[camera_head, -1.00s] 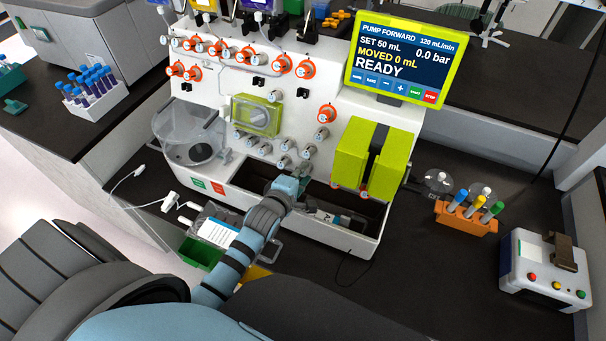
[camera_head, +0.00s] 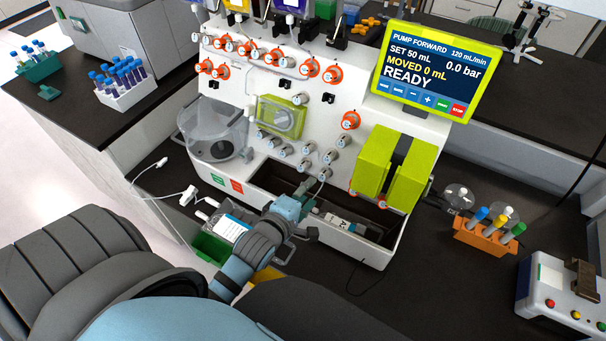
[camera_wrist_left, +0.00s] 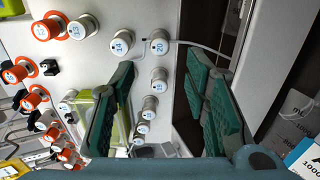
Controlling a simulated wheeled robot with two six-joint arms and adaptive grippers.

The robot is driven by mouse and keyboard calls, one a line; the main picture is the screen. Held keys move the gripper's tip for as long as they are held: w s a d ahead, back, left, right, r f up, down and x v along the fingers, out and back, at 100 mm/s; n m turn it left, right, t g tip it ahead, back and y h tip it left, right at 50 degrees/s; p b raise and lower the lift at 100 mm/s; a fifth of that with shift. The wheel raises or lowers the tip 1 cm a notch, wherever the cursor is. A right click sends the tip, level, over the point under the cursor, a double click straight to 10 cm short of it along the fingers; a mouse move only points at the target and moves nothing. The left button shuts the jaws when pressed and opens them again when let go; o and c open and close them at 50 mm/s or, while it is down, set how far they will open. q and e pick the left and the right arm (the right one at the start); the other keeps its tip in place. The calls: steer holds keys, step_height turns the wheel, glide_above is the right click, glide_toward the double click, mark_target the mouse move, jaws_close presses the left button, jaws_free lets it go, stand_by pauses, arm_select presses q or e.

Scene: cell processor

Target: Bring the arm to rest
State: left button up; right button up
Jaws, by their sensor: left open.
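My left arm comes in from the bottom of the head view, and its left gripper (camera_head: 306,196) is at the front edge of the white cell processor (camera_head: 262,180). In the left wrist view the two green finger pads of the left gripper (camera_wrist_left: 160,68) stand apart with nothing held between them. Numbered valve knobs (camera_wrist_left: 159,45) on the processor's front panel show beyond the fingers. Behind the gripper is the processor's dark open trough (camera_head: 285,178), with a labelled grey-white item (camera_head: 345,222) lying in it. My right gripper is not in view.
A labelled bag (camera_head: 232,228) and a green bin (camera_head: 211,248) are left of the gripper. An orange tube rack (camera_head: 484,238) and a white box with buttons (camera_head: 560,300) stand at the right. The dark counter (camera_head: 430,290) between is clear.

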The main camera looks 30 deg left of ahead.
arm_select(q)
steer(key=v, duration=0.3)
stand_by(0.4)
